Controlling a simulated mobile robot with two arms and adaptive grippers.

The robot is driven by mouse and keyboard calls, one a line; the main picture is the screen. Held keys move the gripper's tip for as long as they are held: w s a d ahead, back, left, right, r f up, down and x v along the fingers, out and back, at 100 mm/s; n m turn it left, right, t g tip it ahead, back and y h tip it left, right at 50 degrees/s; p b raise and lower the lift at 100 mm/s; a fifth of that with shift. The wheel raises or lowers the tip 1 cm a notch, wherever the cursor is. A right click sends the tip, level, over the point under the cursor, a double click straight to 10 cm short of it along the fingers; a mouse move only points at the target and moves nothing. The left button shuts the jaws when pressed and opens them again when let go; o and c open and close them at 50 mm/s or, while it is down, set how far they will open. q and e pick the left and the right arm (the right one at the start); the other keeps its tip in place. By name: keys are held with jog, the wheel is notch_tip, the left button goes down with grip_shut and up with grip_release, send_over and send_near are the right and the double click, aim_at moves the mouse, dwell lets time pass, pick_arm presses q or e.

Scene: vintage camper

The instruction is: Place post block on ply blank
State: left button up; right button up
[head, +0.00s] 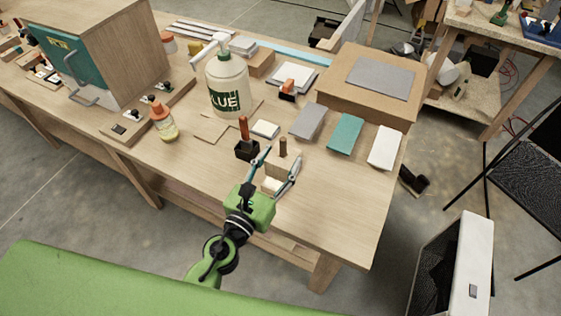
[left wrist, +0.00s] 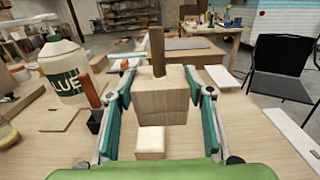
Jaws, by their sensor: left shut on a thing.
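The post block is a pale wooden block with a brown upright post; it shows in the head view (head: 283,165) and large in the left wrist view (left wrist: 161,100). My left gripper (head: 281,160) is shut on its two sides, and the post points up. The block appears held above the table, front right of the black holder. A thin flat wooden piece, apparently the ply blank (head: 211,128), lies on the bench left of my gripper and in front of the glue bottle. My right gripper is not in view.
A small pale block (left wrist: 150,141) lies below the held block. A black holder with a red-orange handle (head: 246,150) stands close left. The glue bottle (head: 228,88) and an orange-capped bottle (head: 163,121) stand further left. Grey, teal and white slabs (head: 345,134) lie right.

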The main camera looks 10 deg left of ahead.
pick_arm(q)
jog(key=w+f+b, duration=0.1)
jog(key=w+f, duration=0.1)
jog(key=w+a+f+b, duration=0.1)
jog(key=w+f+b, duration=0.1)
jog(key=w, duration=0.1)
jog(key=w+f+b, duration=0.2)
jog(key=f, duration=0.1)
jog(key=shift+w+a, duration=0.15)
jog(key=shift+w, duration=0.15)
jog(key=f+b, duration=0.3)
jog(key=shift+w+f+b, duration=0.3)
jog(key=shift+f+b, duration=0.05)
jog(key=shift+r, duration=0.1)
jog(key=o, duration=1.2)
